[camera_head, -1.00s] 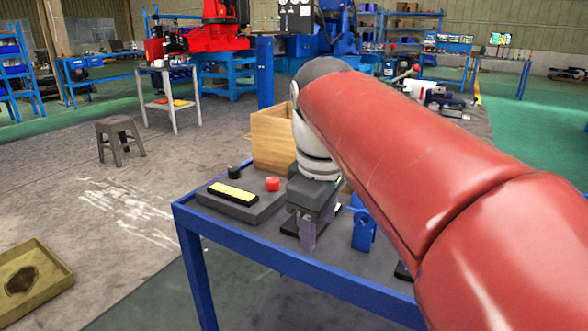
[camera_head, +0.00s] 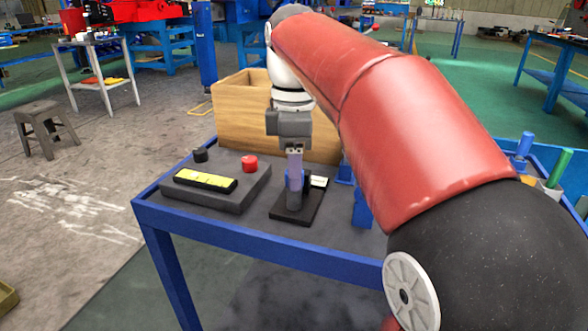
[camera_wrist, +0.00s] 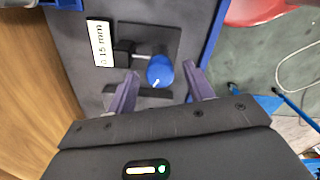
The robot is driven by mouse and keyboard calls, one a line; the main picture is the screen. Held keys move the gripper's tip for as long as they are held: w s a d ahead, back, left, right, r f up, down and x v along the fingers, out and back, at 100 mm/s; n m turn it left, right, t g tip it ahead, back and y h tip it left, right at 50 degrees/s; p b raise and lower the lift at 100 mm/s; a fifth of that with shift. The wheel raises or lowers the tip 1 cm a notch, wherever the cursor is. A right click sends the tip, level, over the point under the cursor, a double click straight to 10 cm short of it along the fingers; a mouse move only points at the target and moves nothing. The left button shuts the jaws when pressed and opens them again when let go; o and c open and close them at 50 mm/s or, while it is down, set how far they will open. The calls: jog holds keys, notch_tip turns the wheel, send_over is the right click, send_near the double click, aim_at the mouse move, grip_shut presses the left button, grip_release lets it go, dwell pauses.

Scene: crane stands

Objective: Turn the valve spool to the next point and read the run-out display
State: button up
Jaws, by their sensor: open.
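The valve spool (camera_wrist: 160,71) shows a round blue end with a small white mark in the wrist view. It sits on a dark stand plate (camera_head: 283,212) on the blue-edged table. The small white run-out display (camera_wrist: 101,43) lies beside it; its sideways text appears to read 0.15 mm. It also shows in the head view (camera_head: 319,181), too small to read. My gripper (camera_wrist: 160,96) is open, its two purple fingers on either side of the spool's blue end with gaps visible. In the head view my gripper (camera_head: 295,180) points down over the stand and partly hides the spool.
A dark console (camera_head: 235,195) with a yellow panel, black knob and red button (camera_head: 249,163) stands left of the stand. A wooden box (camera_head: 240,118) is close behind. A blue holder (camera_head: 362,209) stands to the right. The table's front edge (camera_head: 270,245) is near.

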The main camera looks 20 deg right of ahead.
jog(key=shift+f, duration=0.25)
jog(key=c, duration=1)
